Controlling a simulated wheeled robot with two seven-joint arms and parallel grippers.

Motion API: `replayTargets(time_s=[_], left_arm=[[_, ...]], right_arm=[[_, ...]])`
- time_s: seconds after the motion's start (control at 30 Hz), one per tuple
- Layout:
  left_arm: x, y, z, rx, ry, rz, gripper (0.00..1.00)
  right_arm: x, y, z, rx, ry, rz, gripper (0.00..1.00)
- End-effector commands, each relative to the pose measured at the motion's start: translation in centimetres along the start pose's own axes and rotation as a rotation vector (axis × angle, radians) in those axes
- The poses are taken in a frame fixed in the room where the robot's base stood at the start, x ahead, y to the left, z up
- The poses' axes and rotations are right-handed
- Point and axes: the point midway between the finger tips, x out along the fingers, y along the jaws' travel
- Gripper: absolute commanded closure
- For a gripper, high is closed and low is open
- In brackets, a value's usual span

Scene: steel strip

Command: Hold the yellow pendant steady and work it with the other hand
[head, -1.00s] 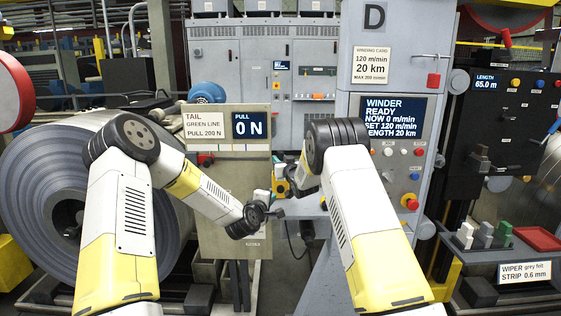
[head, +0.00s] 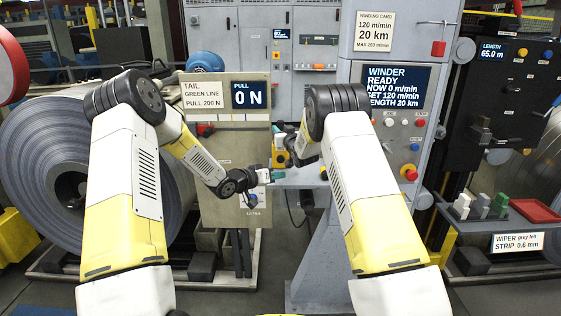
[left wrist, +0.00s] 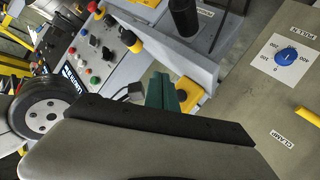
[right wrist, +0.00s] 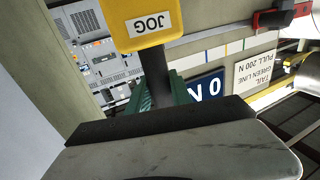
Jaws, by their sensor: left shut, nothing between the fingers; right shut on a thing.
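The yellow pendant, labelled JOG, fills the top of the right wrist view (right wrist: 150,28). Its dark stem sits between the green fingers of my right gripper (right wrist: 160,90), which is shut on it. In the head view the pendant (head: 281,158) is small and partly hidden by my right gripper (head: 290,163). My left gripper (head: 264,176) is shut and empty, just left of and below the pendant. In the left wrist view its green fingers (left wrist: 165,92) are together, with a yellow piece behind them that looks like the pendant; whether they touch is unclear.
Behind my left gripper stands the tail panel (head: 225,160) with the 0 N display. Its blue PULL knob (left wrist: 287,56) is at right in the left wrist view. The winder post (head: 345,75) with buttons is right of it. A steel coil (head: 50,165) stands at left.

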Motion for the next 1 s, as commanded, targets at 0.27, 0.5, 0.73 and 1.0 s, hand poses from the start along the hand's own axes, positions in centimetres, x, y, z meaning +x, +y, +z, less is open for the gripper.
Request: replayTargets(time_s=[0.27, 0.5, 0.73, 1.0], left_arm=[[0.0, 0.0, 0.0, -0.003, 0.001, 0.0, 1.0], [1.3, -0.9, -0.9, -0.004, 0.002, 0.0, 1.0], [3.6, -2.6, -2.6, -0.003, 0.003, 0.0, 1.0], [5.6, -4.1, -4.1, -0.004, 0.002, 0.0, 1.0]], right_arm=[[-0.1, 0.0, 0.8, 0.0, -0.015, 0.0, 1.0], [-0.1, 0.0, 0.8, 0.0, -0.015, 0.0, 1.0], [-0.1, 0.0, 0.8, 0.0, -0.015, 0.0, 1.0], [-0.1, 0.0, 0.8, 0.0, -0.016, 0.0, 1.0]])
